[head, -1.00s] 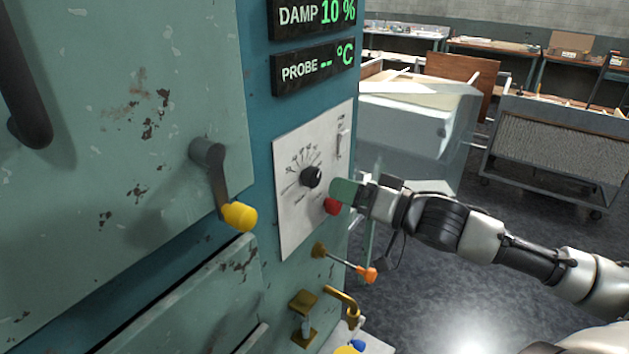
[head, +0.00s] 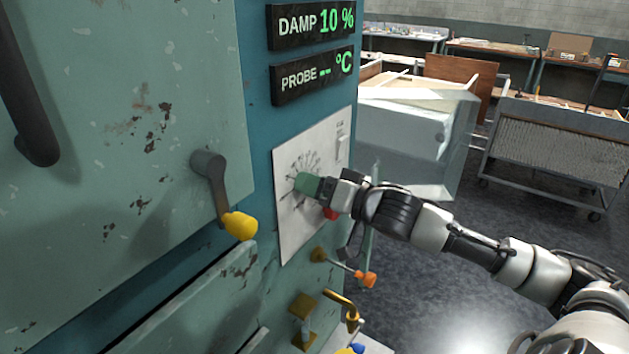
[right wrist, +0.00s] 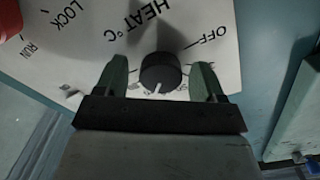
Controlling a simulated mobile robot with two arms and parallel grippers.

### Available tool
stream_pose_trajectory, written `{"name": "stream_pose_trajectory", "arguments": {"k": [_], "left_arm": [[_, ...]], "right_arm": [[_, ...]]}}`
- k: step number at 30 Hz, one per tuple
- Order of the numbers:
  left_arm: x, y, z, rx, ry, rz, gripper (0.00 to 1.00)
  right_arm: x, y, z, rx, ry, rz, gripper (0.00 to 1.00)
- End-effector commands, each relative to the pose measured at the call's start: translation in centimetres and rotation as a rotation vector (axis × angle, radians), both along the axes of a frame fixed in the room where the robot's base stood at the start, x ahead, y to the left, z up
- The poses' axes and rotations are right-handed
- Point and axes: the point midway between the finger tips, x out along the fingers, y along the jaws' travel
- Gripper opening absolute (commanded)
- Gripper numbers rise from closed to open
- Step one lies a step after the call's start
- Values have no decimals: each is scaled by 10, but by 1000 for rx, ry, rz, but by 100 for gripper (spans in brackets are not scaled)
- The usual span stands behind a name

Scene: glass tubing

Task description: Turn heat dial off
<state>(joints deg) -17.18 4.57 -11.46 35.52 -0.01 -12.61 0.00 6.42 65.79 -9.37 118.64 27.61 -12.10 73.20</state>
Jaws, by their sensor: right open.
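The heat dial (right wrist: 160,73) is a round black knob with a white pointer mark, on a white panel marked HEAT °C and OFF. In the right wrist view its mark points down toward my gripper, away from the word OFF (right wrist: 210,34) at the upper right. My right gripper (right wrist: 162,80) is open, with one green finger on each side of the dial and a gap showing at both sides. In the head view my right gripper (head: 308,184) is at the panel (head: 290,228) and hides the dial. My left gripper is not in view.
A red knob (head: 331,213) sits just below my right gripper. An orange-tipped lever (head: 366,278) and brass valve parts (head: 303,306) are lower down. A yellow-tipped handle (head: 238,225) sticks out at the left. Readouts (head: 314,75) are above the panel.

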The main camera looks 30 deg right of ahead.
Motion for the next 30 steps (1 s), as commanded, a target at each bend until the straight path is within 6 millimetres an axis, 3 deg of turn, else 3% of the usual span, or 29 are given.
{"name": "stream_pose_trajectory", "arguments": {"k": [11,21,30], "left_arm": [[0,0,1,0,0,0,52],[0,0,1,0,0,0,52],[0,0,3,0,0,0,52]], "right_arm": [[3,2,0,-1,0,1,69],[3,2,0,-1,0,1,20],[3,2,0,-35,-13,1,20]]}}
